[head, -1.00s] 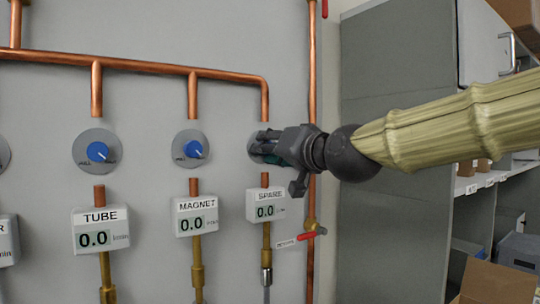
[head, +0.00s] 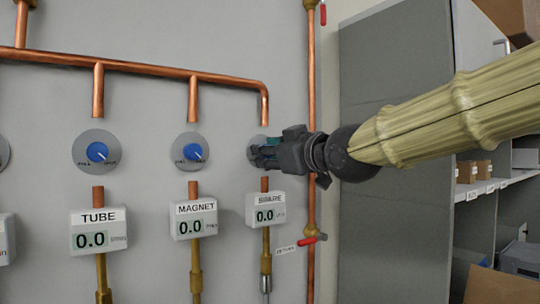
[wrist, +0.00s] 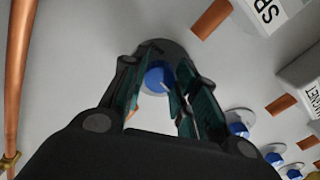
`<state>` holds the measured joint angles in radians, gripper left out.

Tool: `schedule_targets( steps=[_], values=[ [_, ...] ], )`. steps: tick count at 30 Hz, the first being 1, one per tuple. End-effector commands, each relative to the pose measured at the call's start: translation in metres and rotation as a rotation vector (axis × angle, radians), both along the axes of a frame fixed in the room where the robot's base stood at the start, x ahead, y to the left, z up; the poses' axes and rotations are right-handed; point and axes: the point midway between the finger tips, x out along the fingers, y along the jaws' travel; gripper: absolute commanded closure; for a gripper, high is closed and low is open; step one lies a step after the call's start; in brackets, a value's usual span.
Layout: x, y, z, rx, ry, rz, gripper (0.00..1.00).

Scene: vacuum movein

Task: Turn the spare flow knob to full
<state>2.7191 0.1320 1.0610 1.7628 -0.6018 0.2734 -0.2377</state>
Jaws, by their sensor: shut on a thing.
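The spare flow knob (wrist: 158,78) is blue on a round grey dial plate. In the wrist view it sits between the fingertips of my gripper (wrist: 155,80). In the head view my gripper (head: 262,153) covers the knob, and only part of its dial plate (head: 257,143) shows. My gripper is shut on the knob. The spare flow meter (head: 266,210) below reads 0.0. A pale line shows on the knob's face, but its exact setting is hard to read.
The magnet knob (head: 192,151) and tube knob (head: 97,152) are to the left, above their meters, which read 0.0. A copper pipe (head: 311,110) with a red-handled valve (head: 312,240) runs just right of the spare dial. Grey cabinets and shelves stand further right.

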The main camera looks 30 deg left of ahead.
Motion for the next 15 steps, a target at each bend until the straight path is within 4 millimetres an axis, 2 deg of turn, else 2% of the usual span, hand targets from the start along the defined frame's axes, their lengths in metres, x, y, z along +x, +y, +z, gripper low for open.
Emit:
schedule_targets(
  steps=[1,15],
  values=[
    [-0.0001,0.0004,-0.0045,-0.022,-0.036,0.000,0.94],
    [0.0005,0.0001,-0.0046,-0.194,-0.450,0.001,0.94]
  ],
)
